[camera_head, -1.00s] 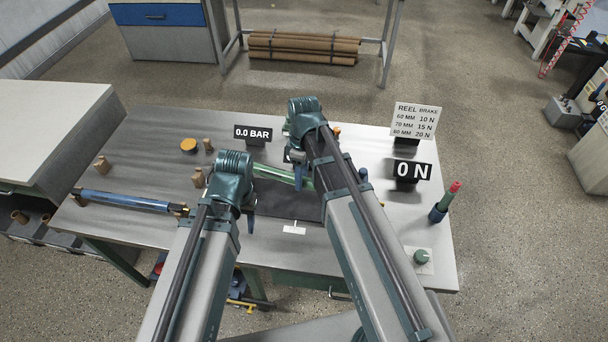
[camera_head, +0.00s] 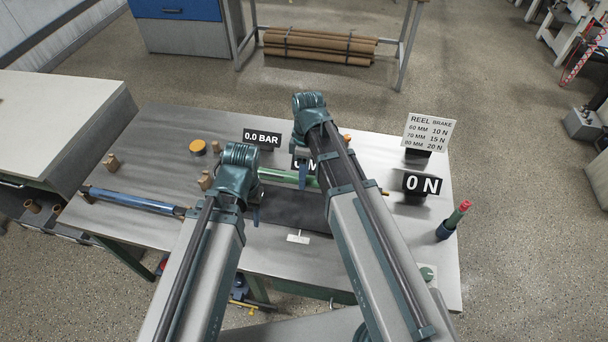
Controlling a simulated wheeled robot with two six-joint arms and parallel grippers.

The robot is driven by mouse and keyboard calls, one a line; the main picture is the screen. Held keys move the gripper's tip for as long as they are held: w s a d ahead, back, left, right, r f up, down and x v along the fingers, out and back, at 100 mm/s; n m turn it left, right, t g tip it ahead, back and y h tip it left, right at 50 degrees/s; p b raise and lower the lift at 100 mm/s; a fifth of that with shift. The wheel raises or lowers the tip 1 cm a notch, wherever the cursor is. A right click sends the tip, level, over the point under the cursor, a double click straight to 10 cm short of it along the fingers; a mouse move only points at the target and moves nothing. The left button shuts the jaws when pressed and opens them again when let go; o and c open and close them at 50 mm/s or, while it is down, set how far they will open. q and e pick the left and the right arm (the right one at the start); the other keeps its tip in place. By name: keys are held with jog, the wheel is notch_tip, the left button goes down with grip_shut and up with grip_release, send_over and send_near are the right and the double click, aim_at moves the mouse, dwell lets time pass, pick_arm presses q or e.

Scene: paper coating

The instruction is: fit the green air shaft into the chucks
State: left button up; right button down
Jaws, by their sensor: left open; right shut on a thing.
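The green air shaft (camera_head: 280,176) lies roughly crosswise near the middle of the table, partly hidden behind my arms. A small gold tip (camera_head: 385,193) shows to the right of my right arm, in line with the shaft; it looks like its end. My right gripper (camera_head: 303,178) is shut on the green shaft, its fingers mostly hidden by the wrist. My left gripper (camera_head: 255,216) is open with its jaw pointing down, in front of the shaft's left end. The chucks are not clearly visible; I cannot tell whether the shaft touches them.
A blue shaft (camera_head: 135,201) lies at the table's left. Displays (camera_head: 262,138) and (camera_head: 422,184) stand at back and right.

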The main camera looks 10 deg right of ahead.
jog(key=shift+f+b, duration=2.7)
jog(key=shift+f, duration=0.1)
jog(key=shift+f+b, duration=2)
jog(key=shift+c, duration=1.9)
grip_release()
jog(key=shift+r, duration=0.1)
notch_tip(320, 180, up, 13)
jog(key=w+d+p, duration=0.1)
jog(key=w+p, duration=0.1)
jog(key=p, duration=1.1)
jog(key=shift+w+r+p, duration=0.2)
jog(key=shift+w+p, duration=0.05)
jog(key=shift+p, duration=0.05)
